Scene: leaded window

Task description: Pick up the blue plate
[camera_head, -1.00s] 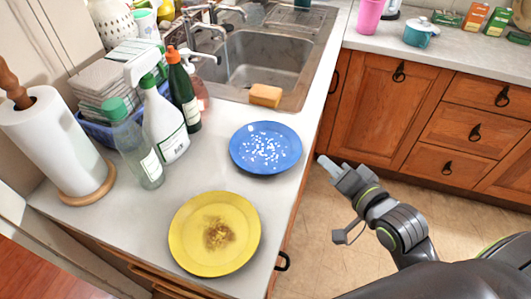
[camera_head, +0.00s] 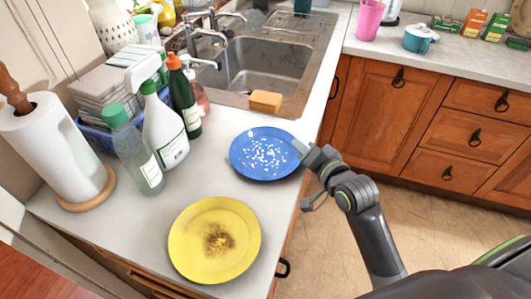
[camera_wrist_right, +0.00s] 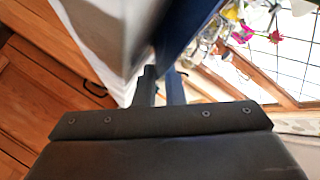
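The blue plate (camera_head: 256,165) with white specks lies flat on the white counter in the head view. In the right wrist view the plate (camera_wrist_right: 185,28) shows edge-on as a dark blue band just beyond the fingers. My right gripper (camera_head: 301,150) is at the plate's right rim, with its fingertips at or over the edge. In the right wrist view my right gripper's fingers (camera_wrist_right: 160,88) are close together with a narrow gap, by the rim. I cannot tell whether they clamp it. My left gripper is not in view.
A yellow plate (camera_head: 190,250) with brown residue lies at the front. A sponge (camera_head: 265,101) sits at the sink (camera_head: 268,62). A green bottle (camera_head: 184,100), a spray bottle (camera_head: 164,130), a clear bottle (camera_head: 135,155) and a paper towel roll (camera_head: 52,148) stand left.

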